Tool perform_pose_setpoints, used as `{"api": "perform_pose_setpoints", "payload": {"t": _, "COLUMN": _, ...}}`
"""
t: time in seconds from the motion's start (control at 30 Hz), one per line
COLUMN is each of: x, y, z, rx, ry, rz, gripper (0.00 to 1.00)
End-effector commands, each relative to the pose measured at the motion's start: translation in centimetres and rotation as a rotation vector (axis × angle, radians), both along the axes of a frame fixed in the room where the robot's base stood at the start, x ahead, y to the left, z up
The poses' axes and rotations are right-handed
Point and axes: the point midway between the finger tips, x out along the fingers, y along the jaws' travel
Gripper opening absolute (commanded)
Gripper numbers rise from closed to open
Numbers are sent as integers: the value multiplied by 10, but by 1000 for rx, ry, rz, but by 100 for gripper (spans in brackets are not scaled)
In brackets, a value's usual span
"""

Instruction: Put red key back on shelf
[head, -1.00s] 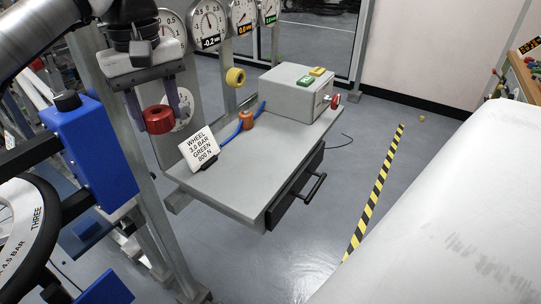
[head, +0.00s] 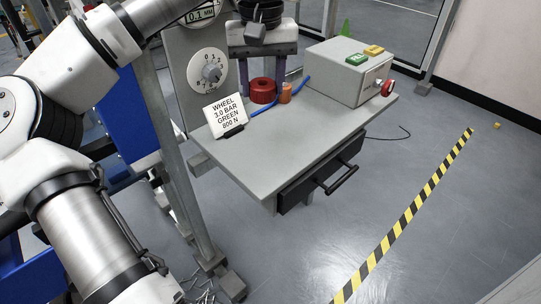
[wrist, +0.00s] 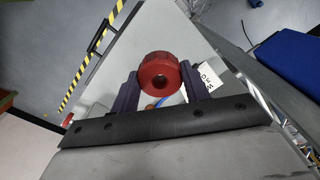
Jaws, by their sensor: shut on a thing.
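My gripper (head: 262,80) points down at the back left of the grey shelf-like worktop (head: 290,150). Its purple fingers are shut on the red key (head: 263,91), a thick round red piece with a hole in its middle. The wrist view shows the red key (wrist: 160,73) between the fingers of my gripper (wrist: 160,85), with the grey worktop (wrist: 135,50) beyond it. I cannot tell whether the key touches the worktop or hangs just above it.
An orange fitting (head: 285,93) on a blue hose is close right of the key. A white sign (head: 225,115) stands to the left. A grey box (head: 348,72) with buttons is at the back right. The worktop's front is clear above a drawer (head: 320,175).

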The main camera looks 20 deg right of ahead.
Motion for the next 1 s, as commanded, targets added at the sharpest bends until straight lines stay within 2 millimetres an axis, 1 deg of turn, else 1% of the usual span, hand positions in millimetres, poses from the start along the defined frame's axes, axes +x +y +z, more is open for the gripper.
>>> {"api": "perform_pose_setpoints", "payload": {"t": 0.03, "x": 0, "y": 1, "z": -14, "rx": 1, "ry": 3, "rz": -1, "gripper": 19}}
{"api": "perform_pose_setpoints", "payload": {"t": 0.1, "x": -1, "y": 1, "z": -33, "rx": 1, "ry": 4, "rz": -1, "gripper": 19}}
{"api": "perform_pose_setpoints", "payload": {"t": 0.3, "x": -1, "y": 0, "z": -86, "rx": 0, "ry": 4, "rz": -1, "gripper": 19}}
{"api": "perform_pose_setpoints", "payload": {"t": 0.4, "x": -1, "y": 0, "z": -109, "rx": 0, "ry": 3, "rz": 0, "gripper": 19}}
{"api": "perform_pose_setpoints", "payload": {"t": 0.5, "x": -1, "y": 0, "z": -125, "rx": 0, "ry": 2, "rz": 0, "gripper": 19}}
{"api": "perform_pose_setpoints", "payload": {"t": 0.77, "x": 0, "y": 0, "z": -145, "rx": -1, "ry": 2, "rz": 1, "gripper": 19}}
{"api": "perform_pose_setpoints", "payload": {"t": 0.9, "x": -1, "y": 0, "z": -166, "rx": -1, "ry": 3, "rz": 0, "gripper": 19}}
{"api": "perform_pose_setpoints", "payload": {"t": 1.0, "x": 0, "y": 0, "z": -176, "rx": -1, "ry": 1, "rz": 0, "gripper": 19}}
